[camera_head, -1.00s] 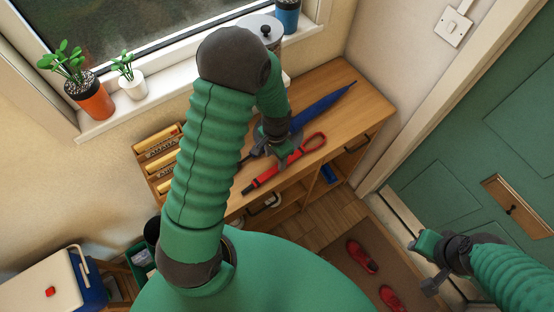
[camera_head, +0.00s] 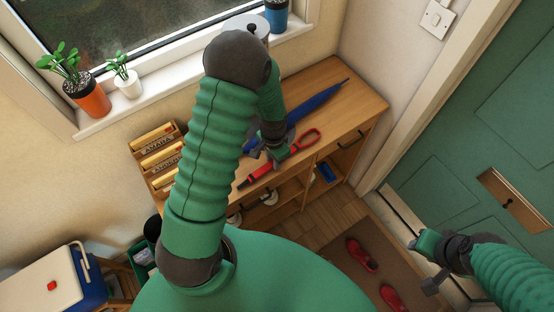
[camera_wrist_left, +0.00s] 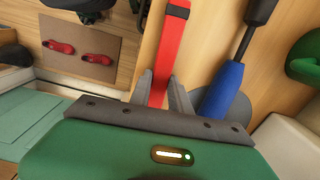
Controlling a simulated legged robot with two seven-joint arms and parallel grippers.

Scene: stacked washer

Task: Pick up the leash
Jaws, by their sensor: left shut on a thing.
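My left gripper (camera_head: 276,157) is at the middle of the leash, shut on the strap. In the left wrist view, the red strap (camera_wrist_left: 172,45) runs between the two grey fingers (camera_wrist_left: 163,88). I cannot tell whether the leash is clear of the wood. My right gripper (camera_head: 424,244) is far from the leash, in front of the green door; its jaws are too small to read.
A blue umbrella (camera_head: 318,103) lies right behind the leash, close to my left gripper. A wooden letter rack (camera_head: 157,151) stands at the cabinet's left end. Potted plants (camera_head: 90,98) stand on the sill. Red shoes (camera_head: 361,254) lie on the floor mat.

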